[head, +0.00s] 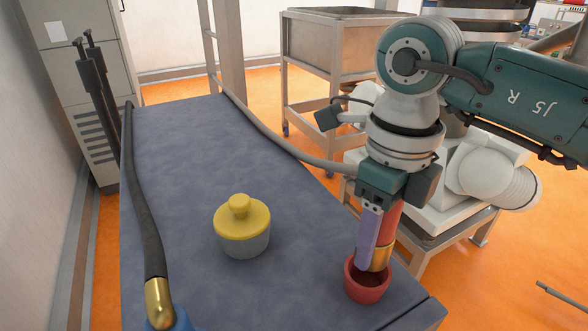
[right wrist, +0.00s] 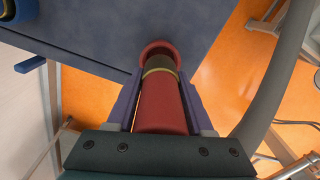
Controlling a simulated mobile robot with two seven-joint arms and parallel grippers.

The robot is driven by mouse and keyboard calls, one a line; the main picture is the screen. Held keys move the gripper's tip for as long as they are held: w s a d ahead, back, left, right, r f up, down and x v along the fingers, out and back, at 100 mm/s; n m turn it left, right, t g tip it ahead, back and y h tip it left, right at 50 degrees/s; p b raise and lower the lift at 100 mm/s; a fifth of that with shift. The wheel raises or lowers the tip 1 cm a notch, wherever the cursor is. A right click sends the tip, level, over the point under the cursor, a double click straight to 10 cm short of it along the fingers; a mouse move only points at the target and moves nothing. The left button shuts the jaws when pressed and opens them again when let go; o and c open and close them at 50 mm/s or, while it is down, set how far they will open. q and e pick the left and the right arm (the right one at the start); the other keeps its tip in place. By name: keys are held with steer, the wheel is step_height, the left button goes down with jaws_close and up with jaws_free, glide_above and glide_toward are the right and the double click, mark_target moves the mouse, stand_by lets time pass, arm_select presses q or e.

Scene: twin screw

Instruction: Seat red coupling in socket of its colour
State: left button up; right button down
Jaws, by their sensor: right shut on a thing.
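My right gripper (head: 374,240) points down near the table's right edge and is shut on the red coupling (head: 393,224). The coupling is a red cylinder with a brass band near its lower end. The red socket (head: 366,287) is a round red cup on the table. The coupling's lower end is at the socket's back rim in the head view; I cannot tell whether it has entered the opening. In the right wrist view, the coupling (right wrist: 162,105) lies between both fingers and its dark end overlaps the socket's ring (right wrist: 158,46). My left gripper is not in view.
A grey pot with a yellow lid (head: 242,225) stands mid-table. A dark hose (head: 139,190) with a brass end (head: 159,300) meets a blue piece at the front left. A grey hose (head: 275,140) crosses the table's right edge. The back of the table is clear.

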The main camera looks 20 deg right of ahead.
stand_by(0.4)
steer(key=shift+f+b, duration=0.35)
steer(key=shift+b, duration=0.05)
stand_by(0.4)
steer(key=shift+f, duration=0.15)
steer(key=shift+f+b, duration=1.05)
steer(key=shift+b, duration=0.05)
steer(key=shift+f, duration=0.1)
